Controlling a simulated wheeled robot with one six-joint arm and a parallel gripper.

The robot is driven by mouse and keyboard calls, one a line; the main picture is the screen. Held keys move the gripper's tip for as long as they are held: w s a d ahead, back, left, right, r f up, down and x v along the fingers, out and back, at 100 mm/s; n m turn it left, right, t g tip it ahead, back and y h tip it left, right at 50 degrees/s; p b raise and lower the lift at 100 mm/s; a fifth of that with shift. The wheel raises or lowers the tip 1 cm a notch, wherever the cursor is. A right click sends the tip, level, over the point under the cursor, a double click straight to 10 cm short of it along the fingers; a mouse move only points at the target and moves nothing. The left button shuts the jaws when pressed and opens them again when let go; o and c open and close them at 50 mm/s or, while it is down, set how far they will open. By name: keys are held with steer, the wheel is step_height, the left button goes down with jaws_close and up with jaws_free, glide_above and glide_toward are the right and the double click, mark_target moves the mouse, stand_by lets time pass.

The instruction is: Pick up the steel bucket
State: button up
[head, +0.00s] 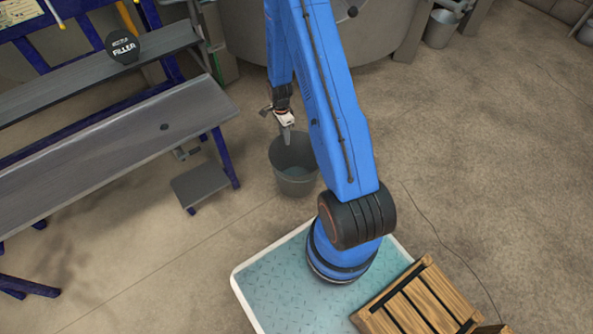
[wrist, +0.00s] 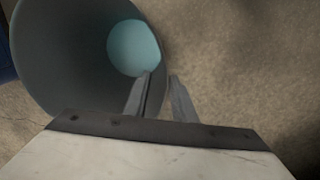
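The steel bucket (head: 296,183) stands upright on the floor, just beyond my base and partly behind my arm in the head view. In the wrist view the bucket (wrist: 62,62) fills the left side, and I look into its mouth down to the pale bottom. My gripper (head: 287,140) is at the bucket's far rim, pointing down. In the wrist view the gripper (wrist: 160,77) is open, with a gap between its fingers. The left finger overlaps the bucket's mouth and the right finger shows against the floor, with the rim between them. I cannot tell whether either finger touches it.
A blue-legged bench (head: 120,135) with a low step (head: 199,185) stands left of the bucket. A round black "FILLER" sign (head: 123,47) is on the shelf. A wooden crate (head: 425,300) is at lower right. Another bucket (head: 440,29) stands at the back. Floor to the right is clear.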

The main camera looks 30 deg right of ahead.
steer(key=shift+s+d+f, duration=0.1)
steer(key=shift+f, duration=1.45)
steer(key=shift+s+d+f, duration=0.1)
steer(key=shift+f, duration=1.45)
jaws_close()
